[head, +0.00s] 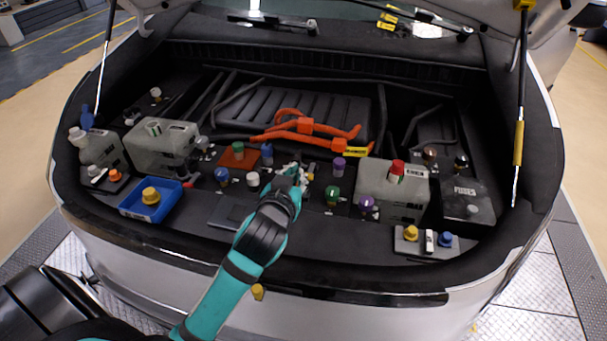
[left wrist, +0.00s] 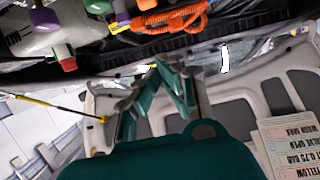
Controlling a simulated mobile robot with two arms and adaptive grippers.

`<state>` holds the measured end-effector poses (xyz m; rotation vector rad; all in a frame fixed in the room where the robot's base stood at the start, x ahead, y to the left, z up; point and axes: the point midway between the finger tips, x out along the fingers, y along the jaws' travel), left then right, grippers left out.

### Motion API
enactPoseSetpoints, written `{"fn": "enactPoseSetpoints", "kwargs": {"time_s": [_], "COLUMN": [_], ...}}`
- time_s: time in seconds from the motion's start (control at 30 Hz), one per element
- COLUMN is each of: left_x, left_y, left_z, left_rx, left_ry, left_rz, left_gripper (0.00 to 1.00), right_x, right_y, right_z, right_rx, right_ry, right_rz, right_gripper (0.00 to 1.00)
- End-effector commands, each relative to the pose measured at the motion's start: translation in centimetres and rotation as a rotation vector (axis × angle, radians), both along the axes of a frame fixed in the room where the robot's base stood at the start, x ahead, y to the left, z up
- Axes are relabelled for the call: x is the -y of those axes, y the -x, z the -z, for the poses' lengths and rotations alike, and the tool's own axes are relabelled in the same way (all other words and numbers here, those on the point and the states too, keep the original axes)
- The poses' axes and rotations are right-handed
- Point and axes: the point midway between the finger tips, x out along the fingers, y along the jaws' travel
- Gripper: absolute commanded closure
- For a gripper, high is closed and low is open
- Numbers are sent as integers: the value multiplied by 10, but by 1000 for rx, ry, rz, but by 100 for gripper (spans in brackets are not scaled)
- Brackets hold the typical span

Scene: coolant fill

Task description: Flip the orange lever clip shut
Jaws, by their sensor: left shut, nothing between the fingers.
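Two orange block-shaped pieces sit on the orange cables: a rear one (head: 305,125) and a front one (head: 338,145) beside a yellow tag. The front piece also shows in the left wrist view (left wrist: 115,27). I cannot tell from these views which part is the lever clip or how its lever stands. My left gripper (head: 293,171) is shut and empty, in front of the orange cables and apart from them. Its fingertips meet in the left wrist view (left wrist: 156,66). My right gripper is in neither view.
Several coloured caps surround the gripper, including a green one (head: 332,194) and a purple one (head: 339,164). A translucent tank (head: 392,192) with a red cap stands to the right. A blue tray (head: 133,208) holding a yellow cap lies left. The bay's front edge is below.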

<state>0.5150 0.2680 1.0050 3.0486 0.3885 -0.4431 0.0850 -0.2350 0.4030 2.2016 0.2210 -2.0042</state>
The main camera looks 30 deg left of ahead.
Motion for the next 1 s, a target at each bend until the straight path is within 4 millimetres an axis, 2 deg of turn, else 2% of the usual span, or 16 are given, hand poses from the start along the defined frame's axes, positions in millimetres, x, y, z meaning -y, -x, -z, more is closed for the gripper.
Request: {"fn": "enactPoseSetpoints", "kwargs": {"time_s": [0.17,0.27,0.67,0.7,0.8,1.0], "left_x": [-2,-6,-25,-23,-20,-18], "left_y": [-8,-21,-97,-87,-78,-71], "left_z": [2,5,29,39,50,61], "left_rx": [0,-1,-2,-9,-6,-3], "left_ry": [-1,-3,-2,-1,1,1], "left_rz": [-1,-1,0,0,0,0], "left_gripper": [100,100,100,100,100,100], "right_x": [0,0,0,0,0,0], "right_y": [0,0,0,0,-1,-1], "right_z": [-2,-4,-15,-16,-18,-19], "right_rx": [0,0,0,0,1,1], "right_ry": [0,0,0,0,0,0], "right_rz": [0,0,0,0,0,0], "right_gripper": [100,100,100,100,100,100]}}
